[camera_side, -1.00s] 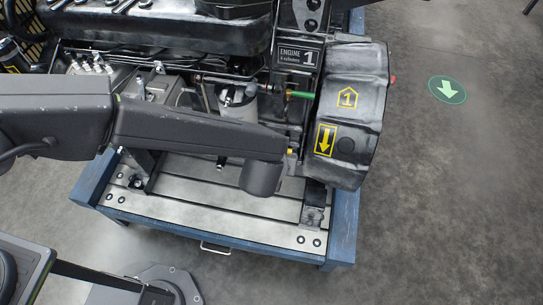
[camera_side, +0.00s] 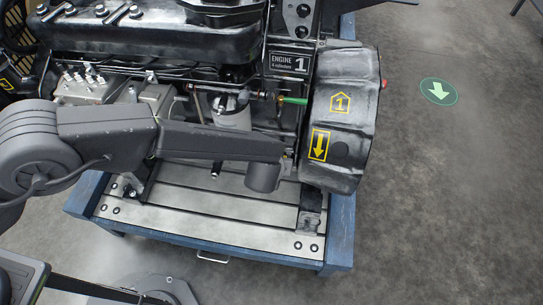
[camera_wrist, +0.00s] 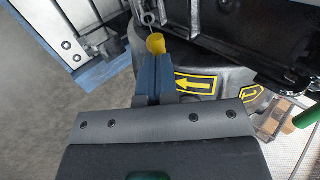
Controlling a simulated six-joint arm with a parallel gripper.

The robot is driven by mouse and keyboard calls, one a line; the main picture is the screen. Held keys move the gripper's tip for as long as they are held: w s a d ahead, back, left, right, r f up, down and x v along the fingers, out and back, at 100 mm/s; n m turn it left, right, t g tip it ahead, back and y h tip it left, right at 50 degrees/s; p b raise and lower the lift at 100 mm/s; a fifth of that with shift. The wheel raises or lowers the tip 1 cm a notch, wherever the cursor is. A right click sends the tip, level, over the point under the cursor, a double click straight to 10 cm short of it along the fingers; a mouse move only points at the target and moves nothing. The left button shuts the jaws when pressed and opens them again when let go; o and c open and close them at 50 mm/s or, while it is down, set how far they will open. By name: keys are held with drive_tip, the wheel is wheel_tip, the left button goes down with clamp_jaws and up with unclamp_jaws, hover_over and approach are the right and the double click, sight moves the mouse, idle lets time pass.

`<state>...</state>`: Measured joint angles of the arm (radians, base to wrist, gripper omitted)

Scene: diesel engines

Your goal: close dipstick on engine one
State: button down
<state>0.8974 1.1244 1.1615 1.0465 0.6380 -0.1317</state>
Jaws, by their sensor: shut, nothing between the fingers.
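Engine one (camera_side: 290,64) stands on a blue-framed stand, its name plate at upper middle in the side view. The dipstick's yellow handle (camera_wrist: 155,43) shows in the wrist view, with a thin metal loop just above it. My gripper (camera_wrist: 154,62) has its blue fingers together, with nothing seen gripped between them. The fingertips are right at the handle's lower edge in the picture; I cannot tell whether they touch it. In the side view my fingers are hidden behind my wrist, and the handle is hard to make out. How far the dipstick is seated cannot be seen.
A green handle (camera_side: 292,100) sticks out beside the black housing (camera_side: 341,120) marked with a yellow 1 and arrow. The stand's blue frame (camera_side: 342,228) lies below my wrist. Pipes and brackets crowd the engine side. The floor to the right is open.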

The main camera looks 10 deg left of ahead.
drive_tip(key=x, duration=0.3)
drive_tip(key=shift+s+f, duration=0.1)
drive_tip(key=shift+f, duration=0.35)
drive_tip(key=shift+r, duration=0.1)
